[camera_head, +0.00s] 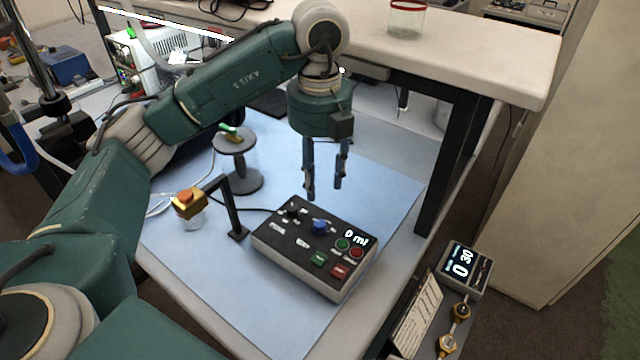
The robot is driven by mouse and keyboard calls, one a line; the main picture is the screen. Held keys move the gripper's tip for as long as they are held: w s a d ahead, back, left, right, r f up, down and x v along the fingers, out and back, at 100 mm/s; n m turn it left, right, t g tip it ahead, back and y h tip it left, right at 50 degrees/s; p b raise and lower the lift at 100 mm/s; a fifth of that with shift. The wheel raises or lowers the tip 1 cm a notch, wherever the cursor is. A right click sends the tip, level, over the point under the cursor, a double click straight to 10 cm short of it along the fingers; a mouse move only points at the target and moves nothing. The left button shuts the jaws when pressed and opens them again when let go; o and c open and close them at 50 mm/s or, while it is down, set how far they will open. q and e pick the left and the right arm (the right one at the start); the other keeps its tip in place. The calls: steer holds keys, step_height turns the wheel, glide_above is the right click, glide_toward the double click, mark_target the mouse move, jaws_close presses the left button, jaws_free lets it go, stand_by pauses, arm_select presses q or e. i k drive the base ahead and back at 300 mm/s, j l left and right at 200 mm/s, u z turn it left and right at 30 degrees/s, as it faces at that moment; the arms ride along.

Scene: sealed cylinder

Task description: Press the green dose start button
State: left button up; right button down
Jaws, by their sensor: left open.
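A dark control box (288,242) with a light rim sits on the blue mat (215,290). Its display (356,237) reads "0 ml". A round green button (343,244) is beside a round red one (356,252) below the display. A square green button (318,259) and a square red button (340,271) are nearer the front edge. The labels are too small to read, so I cannot tell which green one is dose start. My left gripper (325,190) is open and empty, pointing down above the box's back edge. My right gripper is out of view.
A blue knob (320,225) rises from the box. A black bracket (230,208) and a gold block with an orange top (189,203) are left of it. A grey round stand (236,160) is behind. A second display (461,266) reads "0 30". A black table leg (448,165) is at right.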

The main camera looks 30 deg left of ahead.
mark_target(319, 259)
steer(key=k+l, duration=0.5)
steer(key=k, duration=0.15)
steer(key=k+l, duration=0.5)
steer(key=k, duration=0.2)
